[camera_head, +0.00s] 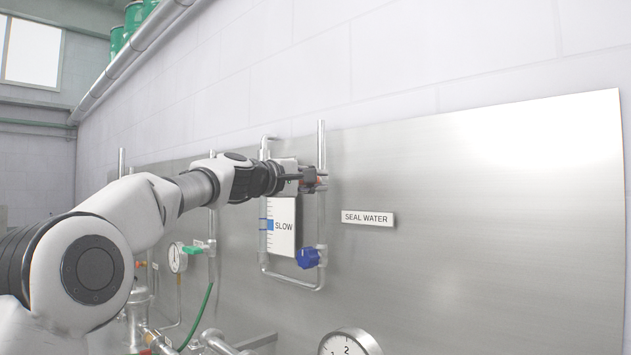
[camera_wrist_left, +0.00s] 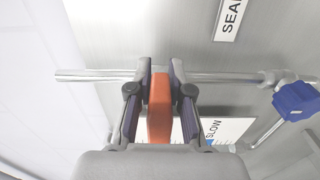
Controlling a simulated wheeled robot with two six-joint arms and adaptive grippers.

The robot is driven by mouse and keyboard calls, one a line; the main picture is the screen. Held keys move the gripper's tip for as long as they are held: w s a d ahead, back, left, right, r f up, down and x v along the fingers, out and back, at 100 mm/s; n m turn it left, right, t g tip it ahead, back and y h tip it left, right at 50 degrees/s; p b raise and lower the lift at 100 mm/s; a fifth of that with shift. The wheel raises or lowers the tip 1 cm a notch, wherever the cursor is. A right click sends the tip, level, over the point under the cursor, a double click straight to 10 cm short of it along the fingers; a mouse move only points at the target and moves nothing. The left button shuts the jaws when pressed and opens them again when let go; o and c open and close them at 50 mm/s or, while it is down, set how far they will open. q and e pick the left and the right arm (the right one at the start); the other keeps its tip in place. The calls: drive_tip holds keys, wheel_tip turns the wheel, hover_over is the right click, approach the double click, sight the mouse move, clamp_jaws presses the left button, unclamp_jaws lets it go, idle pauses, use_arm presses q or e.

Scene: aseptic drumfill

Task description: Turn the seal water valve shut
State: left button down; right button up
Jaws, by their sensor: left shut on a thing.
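My left gripper (camera_head: 308,180) reaches in from the left to the upper part of the seal water pipe, by the steel panel. In the left wrist view my left gripper (camera_wrist_left: 160,90) is shut on an orange valve handle (camera_wrist_left: 159,108), with a finger on each side of it. The handle lies across the pipe (camera_wrist_left: 100,75) in the wrist view; the valve body is hidden. The SEAL WATER label (camera_head: 367,218) is to the right. My right gripper is not in view.
A blue valve knob (camera_head: 308,258) sits lower on the same pipe, beside the SLOW gauge plate (camera_head: 284,240). A dial gauge (camera_head: 350,343) is at the bottom. A smaller gauge (camera_head: 177,258) and a green handle (camera_head: 192,250) are at left. The panel's right part is bare.

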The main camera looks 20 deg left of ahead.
use_arm(q)
drive_tip(key=c, duration=1)
unclamp_jaws()
drive_tip(key=shift+r, duration=0.15)
drive_tip(key=shift+c, duration=0.2)
drive_tip(key=v, duration=0.7)
drive_tip(key=shift+f, duration=0.2)
drive_tip(key=shift+s+a, duration=0.1)
